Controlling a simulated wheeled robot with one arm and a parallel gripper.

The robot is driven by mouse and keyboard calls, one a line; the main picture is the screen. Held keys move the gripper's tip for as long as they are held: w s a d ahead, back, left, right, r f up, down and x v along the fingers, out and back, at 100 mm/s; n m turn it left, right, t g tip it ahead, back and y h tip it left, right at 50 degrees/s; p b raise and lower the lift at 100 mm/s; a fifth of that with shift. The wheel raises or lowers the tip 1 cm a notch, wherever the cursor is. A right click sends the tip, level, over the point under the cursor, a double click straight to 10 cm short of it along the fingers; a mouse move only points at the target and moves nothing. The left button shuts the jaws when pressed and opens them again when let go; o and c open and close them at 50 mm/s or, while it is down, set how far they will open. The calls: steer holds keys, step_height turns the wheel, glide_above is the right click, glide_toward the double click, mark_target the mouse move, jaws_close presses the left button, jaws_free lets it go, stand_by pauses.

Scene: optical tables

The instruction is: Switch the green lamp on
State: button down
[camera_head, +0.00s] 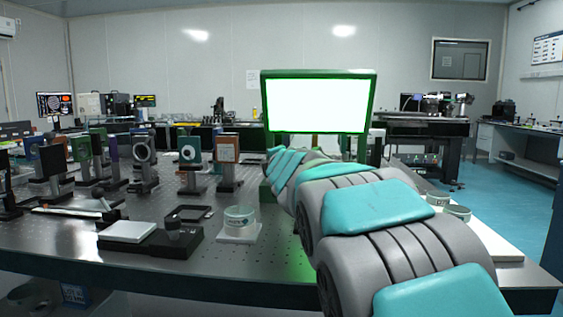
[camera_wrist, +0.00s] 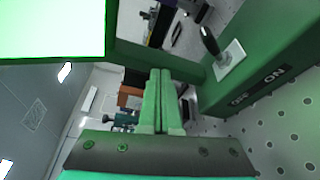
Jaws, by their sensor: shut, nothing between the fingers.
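The green lamp has a green frame (camera_head: 318,73) around a bright white panel (camera_head: 316,105), with a green glow along its edges and on the table below. In the wrist view the panel (camera_wrist: 50,25) is also bright. The lamp's green base (camera_wrist: 285,35) bears a toggle switch with a dark lever (camera_wrist: 210,42) on a pale plate (camera_wrist: 230,62), beside an OFF/ON label (camera_wrist: 258,86). The lever leans toward the picture's upper left. My gripper (camera_wrist: 160,74) is shut and empty, left of the switch and apart from it in the picture.
The perforated optical table (camera_head: 120,262) holds several mounted optics on the left. More jars (camera_head: 457,212) sit right of my arm.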

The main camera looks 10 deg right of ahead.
steer(key=s+f+b, duration=0.1)
steer(key=s, duration=0.9)
steer(key=shift+a+f+b, duration=0.2)
steer(key=shift+f+b, duration=0.05)
steer(key=shift+b, duration=0.1)
